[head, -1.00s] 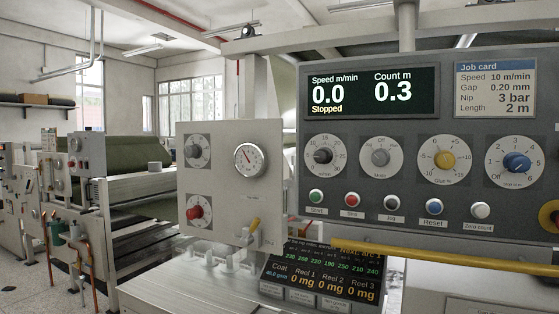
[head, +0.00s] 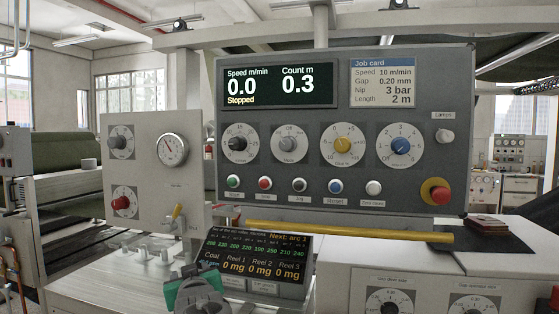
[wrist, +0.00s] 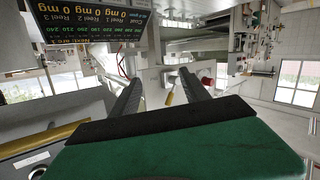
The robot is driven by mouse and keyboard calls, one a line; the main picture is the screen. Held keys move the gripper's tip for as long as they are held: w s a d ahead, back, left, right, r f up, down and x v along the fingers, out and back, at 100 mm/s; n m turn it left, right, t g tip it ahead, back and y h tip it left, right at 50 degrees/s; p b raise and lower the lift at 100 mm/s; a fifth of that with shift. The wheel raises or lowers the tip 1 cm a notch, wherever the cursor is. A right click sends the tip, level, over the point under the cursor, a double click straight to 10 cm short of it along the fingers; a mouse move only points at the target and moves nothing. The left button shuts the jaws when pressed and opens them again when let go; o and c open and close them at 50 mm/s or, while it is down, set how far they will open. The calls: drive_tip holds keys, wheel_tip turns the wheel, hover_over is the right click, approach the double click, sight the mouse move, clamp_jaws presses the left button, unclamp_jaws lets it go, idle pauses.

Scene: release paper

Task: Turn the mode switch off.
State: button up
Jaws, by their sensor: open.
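The mode switch (head: 289,143) is a grey knob on a pale round dial on the grey control panel (head: 450,90) in the head view. It is second from the left in the row of dials. Its pointer direction is too small to tell. My gripper (head: 190,275) is low in the head view, below and left of the switch and well apart from it. In the wrist view my gripper (wrist: 160,78) has its two dark fingers spread, with nothing held between them. The mode switch does not show in the wrist view.
A yellow bar (head: 350,231) runs across below the panel's buttons. A red emergency knob (head: 435,191) sits at the panel's right. A tilted reel display (head: 258,255) stands below the bar, near my gripper. A side plate (head: 150,200) with a gauge and dials is at left.

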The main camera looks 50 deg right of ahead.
drive_tip(key=s+d+r+m+t+h, duration=0.25)
drive_tip(key=d+r+h, duration=0.25)
drive_tip(key=d+r, duration=0.45)
drive_tip(key=m+g+h, duration=0.1)
drive_tip(key=h, duration=0.8)
approach(286, 148)
drive_tip(key=b+x, duration=0.1)
drive_tip(key=x, duration=0.3)
drive_tip(key=shift+d+f, duration=0.1)
drive_tip(key=shift+d, duration=0.05)
drive_tip(key=p+x, duration=0.3)
drive_tip(key=x, duration=0.4)
drive_tip(key=shift+w, duration=0.1)
drive_tip(key=shift+c, duration=0.2)
clamp_jaws()
